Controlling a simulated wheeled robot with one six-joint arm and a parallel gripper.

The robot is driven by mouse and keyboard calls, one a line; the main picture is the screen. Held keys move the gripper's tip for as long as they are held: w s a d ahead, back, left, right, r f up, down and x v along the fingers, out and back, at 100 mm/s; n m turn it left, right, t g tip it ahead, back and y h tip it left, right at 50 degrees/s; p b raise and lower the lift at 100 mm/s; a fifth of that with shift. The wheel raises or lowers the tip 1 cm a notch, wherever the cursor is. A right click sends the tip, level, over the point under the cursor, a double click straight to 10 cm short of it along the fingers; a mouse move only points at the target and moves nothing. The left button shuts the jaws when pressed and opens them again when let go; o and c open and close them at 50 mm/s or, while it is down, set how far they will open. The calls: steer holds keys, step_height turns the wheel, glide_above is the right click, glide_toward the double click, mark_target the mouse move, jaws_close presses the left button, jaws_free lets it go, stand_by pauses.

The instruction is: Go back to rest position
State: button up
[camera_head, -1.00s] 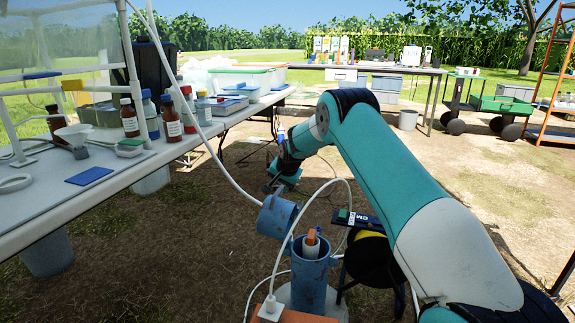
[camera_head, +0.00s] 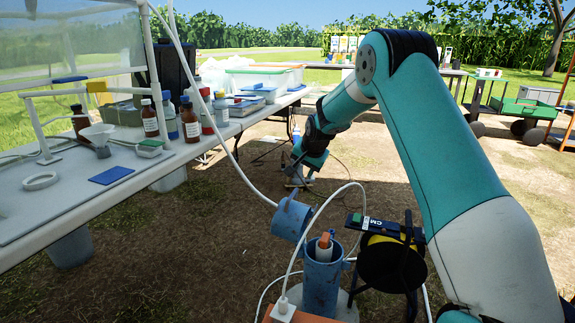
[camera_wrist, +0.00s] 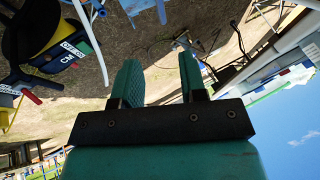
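My gripper shows in the wrist view (camera_wrist: 160,72) with its two green fingers apart and nothing between them. In the head view the gripper (camera_head: 299,177) hangs at the end of my raised teal and white arm, beyond the blue well pipe (camera_head: 321,290) and just right of the long table. The open blue well cap (camera_head: 291,219) tilts to the left of the pipe. An orange-topped white fitting (camera_head: 324,249) sits in the pipe mouth. From this angle the gripper appears clear of the well and the table.
A black and yellow reel (camera_head: 393,262) stands right of the well, with a white tube (camera_head: 360,200) looping nearby. The left table (camera_head: 75,207) carries brown bottles (camera_head: 150,121), a funnel and a blue pad (camera_head: 111,175). A green cart (camera_head: 523,108) stands far right. Open ground lies beyond.

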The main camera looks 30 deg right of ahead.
steer(key=s+a+r+n+g+y, duration=0.1)
steer(key=s+a+r+n+y, duration=0.1)
steer(key=s+a+r+n, duration=0.55)
steer(key=s+a+r+n+g+y, duration=0.1)
steer(key=s+a+r+n+y, duration=0.1)
steer(key=s+a, duration=1)
steer(key=s+a+r+n+g, duration=0.1)
steer(key=s+a+n, duration=0.25)
steer(key=s, duration=0.45)
steer(key=s+a+n+g+y, duration=0.1)
steer(key=s+a+n+g, duration=0.15)
steer(key=s+a, duration=0.4)
steer(key=s+a+r+n+g, duration=0.1)
steer(key=s+a+n, duration=0.15)
steer(key=s, duration=0.65)
step_height(320, 180, up, 24)
steer(key=p, duration=2.4)
steer(key=shift+w+d, duration=0.2)
steer(key=shift+w, duration=0.05)
steer(key=shift+o, duration=0.3)
steer(key=shift+f, duration=0.1)
